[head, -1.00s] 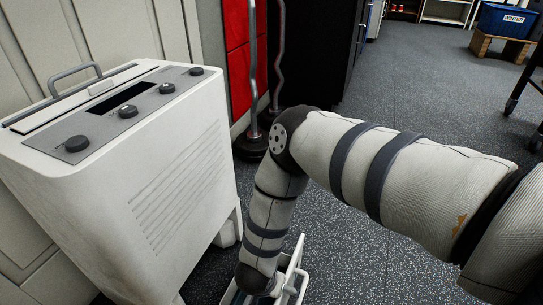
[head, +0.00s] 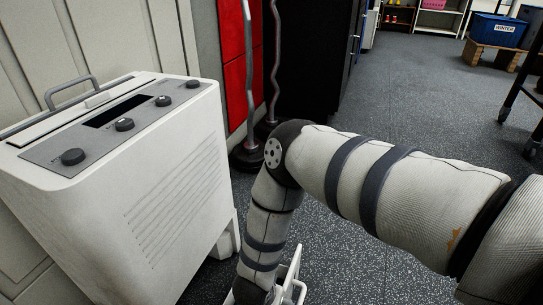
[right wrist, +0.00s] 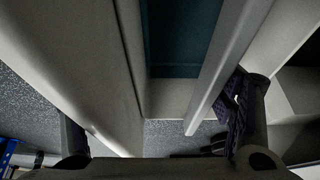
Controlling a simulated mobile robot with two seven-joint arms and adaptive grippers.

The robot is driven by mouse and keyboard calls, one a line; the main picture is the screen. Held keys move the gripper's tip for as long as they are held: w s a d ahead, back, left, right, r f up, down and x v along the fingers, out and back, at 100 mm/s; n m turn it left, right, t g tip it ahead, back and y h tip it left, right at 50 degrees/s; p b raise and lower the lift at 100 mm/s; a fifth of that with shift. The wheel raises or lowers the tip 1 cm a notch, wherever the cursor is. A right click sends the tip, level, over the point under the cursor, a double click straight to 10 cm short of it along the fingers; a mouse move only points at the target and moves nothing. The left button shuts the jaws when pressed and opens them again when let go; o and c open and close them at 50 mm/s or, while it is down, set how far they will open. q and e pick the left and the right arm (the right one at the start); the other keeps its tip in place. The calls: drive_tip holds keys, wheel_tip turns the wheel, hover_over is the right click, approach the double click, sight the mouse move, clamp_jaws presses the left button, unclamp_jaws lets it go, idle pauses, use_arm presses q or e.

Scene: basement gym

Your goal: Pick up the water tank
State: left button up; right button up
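A white machine (head: 130,205) with knobs on its top stands on the floor at left in the head view. A white part with a rail (head: 296,277), apparently the water tank, shows at the bottom edge beside my right forearm; most of it is hidden or out of frame. In the right wrist view, the likely tank has a dark teal panel (right wrist: 182,38) and a pale bar (right wrist: 228,62). My right gripper (right wrist: 160,128) has its fingers wide apart, one each side of these pale parts; the right pad is close to the bar. Contact is unclear. My left gripper is not in view.
A panelled wall (head: 95,35) is behind the machine. Metal poles on a round black base (head: 248,155) stand by a red cabinet (head: 238,85) and a black cabinet (head: 315,65). A blue bin (head: 497,30) is far right. Grey speckled floor (head: 420,100) is open beyond my arm.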

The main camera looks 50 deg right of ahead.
drive_tip(key=shift+w+a, duration=0.1)
drive_tip(key=shift+w, duration=0.15)
drive_tip(key=c, duration=0.8)
drive_tip(key=shift+w+r, duration=0.1)
drive_tip(key=shift+r, duration=0.05)
